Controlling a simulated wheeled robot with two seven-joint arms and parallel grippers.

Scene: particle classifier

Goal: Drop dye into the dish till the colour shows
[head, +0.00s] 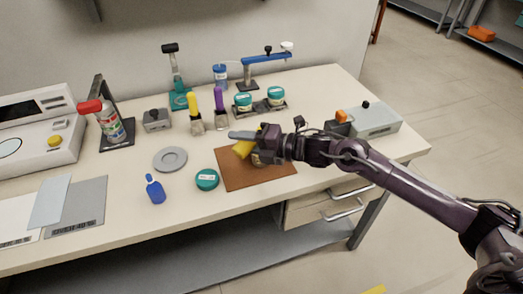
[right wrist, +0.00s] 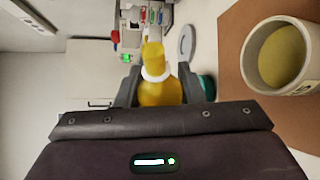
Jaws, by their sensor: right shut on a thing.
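My right gripper (head: 247,142) is shut on a yellow bottle (head: 242,150) above the brown mat (head: 232,177). In the right wrist view the bottle (right wrist: 160,92) has a white collar and a narrow yellow nozzle pointing away from the gripper (right wrist: 158,88). A round beige dish (right wrist: 249,60) with yellowish contents stands on the mat, beside the bottle in that view. In the head view the gripper mostly hides the dish (head: 259,161). No drop is visible at the nozzle. My left gripper is not in view.
A blue bottle (head: 155,190), a teal-lidded jar (head: 207,179) and a grey round plate (head: 171,159) stand left of the mat. Behind are yellow and purple tools (head: 194,106), teal jars (head: 276,96) and stands. A grey device (head: 376,120) sits to the right. The table front is clear.

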